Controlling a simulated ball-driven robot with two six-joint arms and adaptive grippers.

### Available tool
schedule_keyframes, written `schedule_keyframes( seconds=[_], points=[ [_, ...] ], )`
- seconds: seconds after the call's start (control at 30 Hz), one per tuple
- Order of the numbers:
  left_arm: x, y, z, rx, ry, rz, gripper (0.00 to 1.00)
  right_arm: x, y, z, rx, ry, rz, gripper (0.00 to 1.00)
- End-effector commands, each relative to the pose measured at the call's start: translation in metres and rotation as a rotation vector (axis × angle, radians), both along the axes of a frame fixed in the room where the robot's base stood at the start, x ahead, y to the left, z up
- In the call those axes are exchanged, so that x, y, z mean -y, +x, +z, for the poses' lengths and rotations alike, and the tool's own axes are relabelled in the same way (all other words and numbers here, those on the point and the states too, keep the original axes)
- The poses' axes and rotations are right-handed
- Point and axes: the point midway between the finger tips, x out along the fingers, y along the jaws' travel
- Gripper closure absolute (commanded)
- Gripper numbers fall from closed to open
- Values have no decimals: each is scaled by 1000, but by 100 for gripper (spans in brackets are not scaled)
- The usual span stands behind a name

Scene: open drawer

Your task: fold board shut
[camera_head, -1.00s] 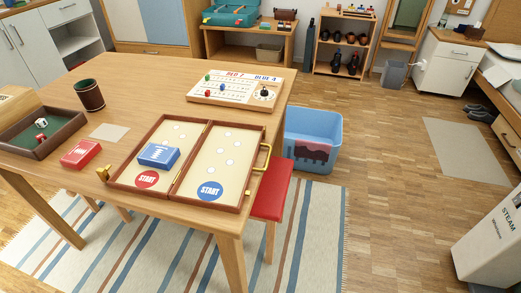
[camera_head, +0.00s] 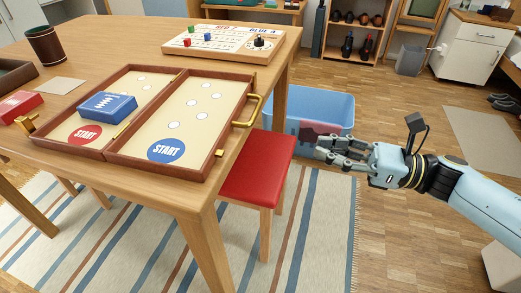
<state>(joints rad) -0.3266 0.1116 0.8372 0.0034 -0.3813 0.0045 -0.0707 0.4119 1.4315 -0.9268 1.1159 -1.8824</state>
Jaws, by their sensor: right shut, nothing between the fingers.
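The folding game board (camera_head: 191,110) lies open and flat on the wooden table, near its front right corner. Its two brown-framed halves meet at a hinge line. The left half has a red START circle and the right half a blue START circle. A blue card box (camera_head: 107,106) lies on the left half. My left gripper is not in view.
A score board (camera_head: 222,41) stands at the table's back, with a dice cup (camera_head: 46,45) at far left. A red card box (camera_head: 20,107) lies left of the board. A red stool (camera_head: 257,172) and a blue bin (camera_head: 320,106) stand below, right of the table.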

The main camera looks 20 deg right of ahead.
Motion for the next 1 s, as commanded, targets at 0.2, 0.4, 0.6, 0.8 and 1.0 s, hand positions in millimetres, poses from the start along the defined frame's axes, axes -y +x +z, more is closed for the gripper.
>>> schedule_keyframes(
  seconds=[0.2,0.4,0.6,0.8,1.0],
  points=[
    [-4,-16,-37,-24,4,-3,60,10,15,-23,41,-53,24,100],
    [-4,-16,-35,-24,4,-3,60,-2,24,-19,47,-49,20,100],
    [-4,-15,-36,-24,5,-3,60,-36,45,-16,46,-45,18,100],
    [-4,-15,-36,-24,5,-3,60,-73,66,-16,44,-46,19,100],
    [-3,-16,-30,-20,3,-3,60,-81,71,11,45,-50,19,100]
  ],
)
